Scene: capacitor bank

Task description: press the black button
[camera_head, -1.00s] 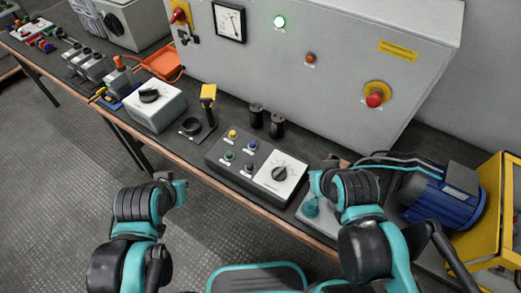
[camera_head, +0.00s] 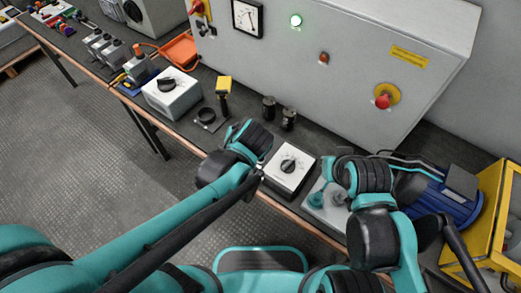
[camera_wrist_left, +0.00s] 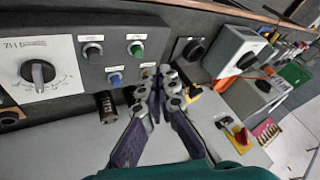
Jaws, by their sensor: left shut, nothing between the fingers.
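In the left wrist view, a dark button box (camera_wrist_left: 120,62) carries several round buttons. The black button (camera_wrist_left: 92,50) sits beside the white dial plate (camera_wrist_left: 40,70), left of a green button (camera_wrist_left: 136,48). A blue button (camera_wrist_left: 115,78) is below it. My left gripper (camera_wrist_left: 161,74) is shut and empty, its tips overlapping the box's right end, near the yellow button (camera_wrist_left: 148,70) and right of the black button. Whether the tips touch cannot be told. In the head view my left arm hides the buttons; the dial plate (camera_head: 287,167) shows.
A grey cabinet (camera_head: 335,80) with a lit green lamp (camera_head: 296,20) and red stop button (camera_head: 383,101) stands behind. A white dial box (camera_head: 171,94) and a yellow-topped lever (camera_head: 223,88) are left; a blue motor (camera_head: 438,195) is right.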

